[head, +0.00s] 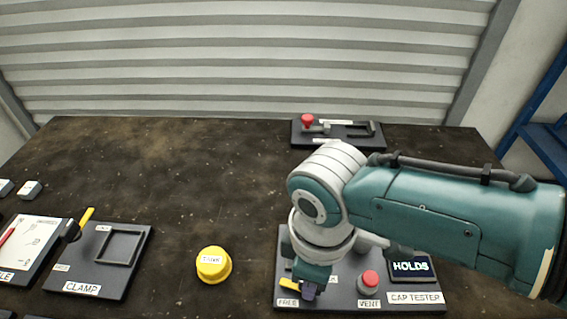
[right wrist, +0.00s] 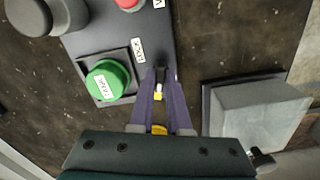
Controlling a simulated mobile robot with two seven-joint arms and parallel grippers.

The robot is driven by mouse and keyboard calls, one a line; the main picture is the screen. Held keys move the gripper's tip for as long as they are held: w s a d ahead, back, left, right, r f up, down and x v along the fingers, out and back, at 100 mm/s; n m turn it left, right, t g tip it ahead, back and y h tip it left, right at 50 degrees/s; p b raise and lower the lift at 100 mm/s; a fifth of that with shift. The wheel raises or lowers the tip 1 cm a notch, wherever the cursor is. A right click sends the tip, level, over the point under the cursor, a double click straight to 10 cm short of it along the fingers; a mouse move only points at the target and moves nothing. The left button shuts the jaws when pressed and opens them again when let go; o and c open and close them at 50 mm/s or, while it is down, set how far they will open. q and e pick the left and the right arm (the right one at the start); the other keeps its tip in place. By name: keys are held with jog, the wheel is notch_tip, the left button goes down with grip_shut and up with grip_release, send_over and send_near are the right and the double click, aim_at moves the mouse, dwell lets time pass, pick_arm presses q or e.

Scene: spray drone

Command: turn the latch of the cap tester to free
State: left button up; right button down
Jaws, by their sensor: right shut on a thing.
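The cap tester (head: 430,309) is a dark plate at the front right, with a screen (head: 410,267) that reads HOLDS, a red VENT button (head: 369,279) and labels including FREE. My right gripper (head: 308,292) is low over its front left part, near the FREE label (head: 288,302). In the right wrist view the purple fingers (right wrist: 162,78) are shut on the latch, with a small yellow part (right wrist: 158,96) showing between them. A LOCK label (right wrist: 138,50) and a green cap (right wrist: 108,80) lie to their left. My arm hides much of the tester in the head view. My left gripper is out of view.
A yellow cap (head: 213,264) stands on the table left of the tester. The clamp plate (head: 112,285) with a yellow lever is further left. A plate with a red knob (head: 307,120) is at the back. The middle-left of the table is clear.

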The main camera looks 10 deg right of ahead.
jog(key=shift+n, duration=1.5)
jog(key=c, duration=0.9)
grip_release()
notch_tip(320, 180, up, 10)
jog(key=p, duration=0.4)
